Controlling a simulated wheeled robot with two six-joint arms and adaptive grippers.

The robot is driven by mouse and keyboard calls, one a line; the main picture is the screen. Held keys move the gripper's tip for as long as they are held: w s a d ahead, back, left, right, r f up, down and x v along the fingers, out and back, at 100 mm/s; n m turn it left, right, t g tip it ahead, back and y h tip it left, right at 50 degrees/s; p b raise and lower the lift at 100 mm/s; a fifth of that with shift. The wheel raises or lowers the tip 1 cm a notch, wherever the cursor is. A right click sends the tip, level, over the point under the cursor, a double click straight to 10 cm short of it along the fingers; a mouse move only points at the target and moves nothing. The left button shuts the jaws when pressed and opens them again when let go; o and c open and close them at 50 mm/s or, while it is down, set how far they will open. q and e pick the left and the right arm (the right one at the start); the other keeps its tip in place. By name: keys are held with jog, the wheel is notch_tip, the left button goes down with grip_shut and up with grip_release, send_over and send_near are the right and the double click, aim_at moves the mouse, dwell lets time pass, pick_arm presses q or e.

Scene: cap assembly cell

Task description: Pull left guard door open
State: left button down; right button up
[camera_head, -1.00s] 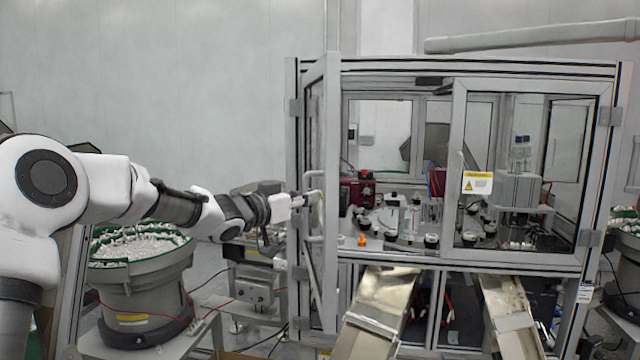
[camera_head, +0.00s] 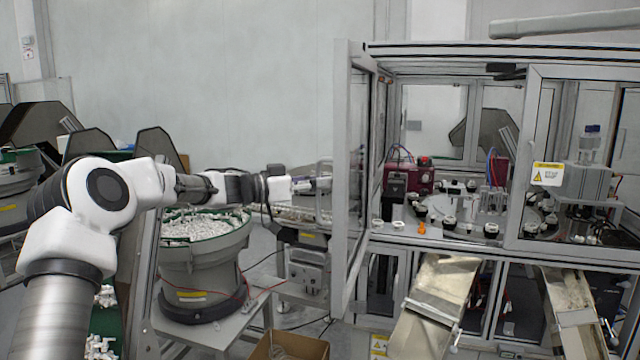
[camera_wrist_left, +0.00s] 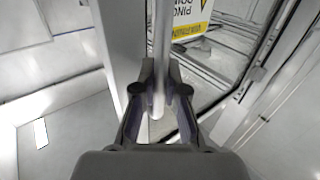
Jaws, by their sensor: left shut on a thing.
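The left guard door (camera_head: 354,190) is a grey framed panel with a clear pane. It stands swung out from the machine front, seen almost edge-on, with its opening uncovered. Its handle (camera_head: 321,171) is a light bar on the door's left side. My left gripper (camera_head: 316,186) is shut on the handle. In the left wrist view the handle (camera_wrist_left: 159,40) runs between the fingertips of the gripper (camera_wrist_left: 166,88), next to the door frame and a yellow warning label (camera_wrist_left: 190,18). My right gripper is not in view.
The right guard door (camera_head: 528,150) is closed and bears a warning label. A feeder bowl (camera_head: 205,262) of white parts stands below my left forearm. Metal chutes (camera_head: 438,300) slope out of the machine front. An open carton (camera_head: 286,345) sits at the bottom.

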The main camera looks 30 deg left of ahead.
pick_arm(q)
jog(key=shift+r, duration=0.15)
jog(key=c, duration=1.2)
grip_release()
jog(key=shift+d, duration=0.1)
jog(key=shift+s, duration=0.1)
jog(key=v, duration=1.1)
jog(key=shift+s+a, duration=0.25)
jog(key=shift+s, duration=0.05)
jog(key=shift+s+a, duration=0.1)
